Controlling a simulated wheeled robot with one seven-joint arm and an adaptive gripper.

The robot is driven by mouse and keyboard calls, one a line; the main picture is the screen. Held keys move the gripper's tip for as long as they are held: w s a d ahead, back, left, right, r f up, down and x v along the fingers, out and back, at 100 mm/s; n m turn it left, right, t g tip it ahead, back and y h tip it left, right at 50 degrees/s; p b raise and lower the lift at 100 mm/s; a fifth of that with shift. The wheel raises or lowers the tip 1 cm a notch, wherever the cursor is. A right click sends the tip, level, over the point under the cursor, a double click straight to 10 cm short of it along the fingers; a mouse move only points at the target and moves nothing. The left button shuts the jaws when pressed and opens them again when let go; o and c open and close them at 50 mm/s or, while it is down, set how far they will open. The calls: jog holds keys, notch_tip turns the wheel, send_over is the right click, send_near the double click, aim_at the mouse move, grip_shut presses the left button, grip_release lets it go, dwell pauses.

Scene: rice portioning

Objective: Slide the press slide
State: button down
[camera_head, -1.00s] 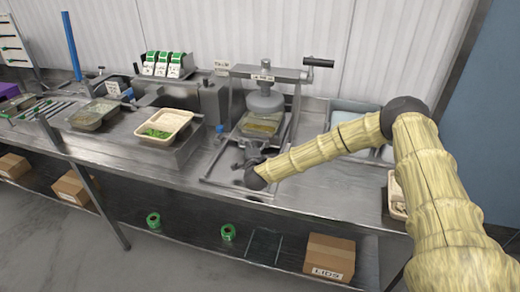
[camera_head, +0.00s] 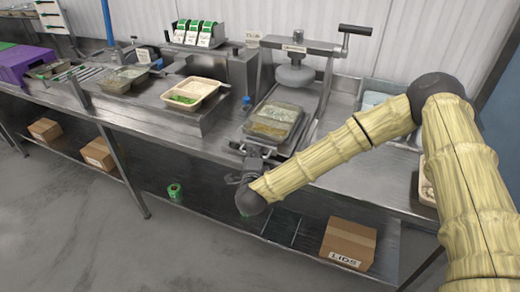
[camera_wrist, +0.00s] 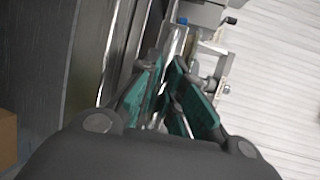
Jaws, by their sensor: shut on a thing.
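The press (camera_head: 294,74) stands on the steel counter, with a grey round press head and a crank at upper right. Its press slide (camera_head: 299,143) is drawn out toward the counter's front edge, clear of the head. A clear container (camera_head: 277,118) with yellowish contents lies on the slide. My gripper (camera_head: 244,165) is at the slide's front end, by the counter edge. In the wrist view my gripper (camera_wrist: 170,98) has its teal-padded fingers closed around a thin metal part, apparently the slide's handle. The exact contact is partly hidden by the fingers.
A cream tray (camera_head: 193,93) with green food sits left of the press. Clear containers (camera_head: 125,79) and a purple bin (camera_head: 25,62) are further left. A box marked LIDS (camera_head: 347,243) and a green roll (camera_head: 174,191) are on the lower shelf.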

jog(key=shift+s+a+f, duration=0.15)
jog(key=shift+s+a, duration=0.05)
jog(key=shift+s, duration=0.25)
jog(key=c, duration=1.5)
grip_release()
jog(key=shift+s+a, duration=0.1)
jog(key=shift+s, duration=0.1)
jog(key=shift+w, duration=0.1)
jog(key=s, duration=0.4)
jog(key=s+r, duration=0.1)
jog(key=s, duration=0.3)
jog(key=s+r, duration=0.1)
jog(key=s, duration=0.2)
jog(key=shift+s+a+r, duration=0.15)
jog(key=shift+s, duration=0.25)
